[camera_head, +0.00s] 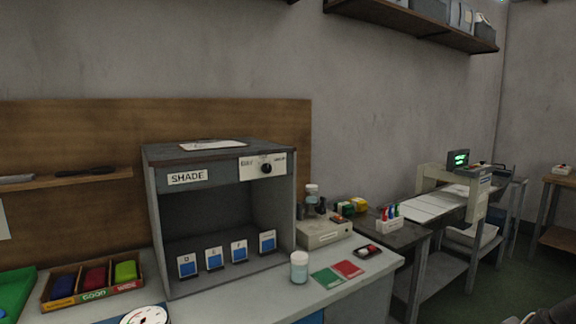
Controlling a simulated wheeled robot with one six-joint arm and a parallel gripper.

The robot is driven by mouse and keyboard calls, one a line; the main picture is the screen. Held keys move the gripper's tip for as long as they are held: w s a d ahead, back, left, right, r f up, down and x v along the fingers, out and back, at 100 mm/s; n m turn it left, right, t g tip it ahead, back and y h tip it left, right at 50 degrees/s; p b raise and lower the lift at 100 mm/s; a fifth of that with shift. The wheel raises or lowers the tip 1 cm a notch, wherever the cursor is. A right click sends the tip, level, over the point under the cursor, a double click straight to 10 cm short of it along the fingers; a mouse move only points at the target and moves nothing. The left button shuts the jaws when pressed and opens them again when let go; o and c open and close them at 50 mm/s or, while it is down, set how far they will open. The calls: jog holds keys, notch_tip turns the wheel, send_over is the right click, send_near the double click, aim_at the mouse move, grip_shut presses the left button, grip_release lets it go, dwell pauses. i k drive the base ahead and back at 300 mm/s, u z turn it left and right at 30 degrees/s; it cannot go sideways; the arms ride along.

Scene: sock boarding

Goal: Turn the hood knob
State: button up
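The hood is a grey box marked SHADE (160,225), open at the front, on the bench against the wall. Its round black knob (266,169) sits on a white label plate (249,172) at the upper right of the hood's front. The plate has small words on both sides of the knob; the left one looks like DAY and the right one is too small to read surely. The way the knob points is hard to tell. My gripper is not seen clearly anywhere, and nothing touches the knob.
Inside the hood stand several blue-and-white cards (213,259). A sorting box (92,285) is at left. A dark shape fills the bottom right corner.

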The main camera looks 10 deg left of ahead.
aim_at(265, 168)
jog(key=u, duration=0.5)
jog(key=i, duration=1.05)
jog(key=u, duration=0.75)
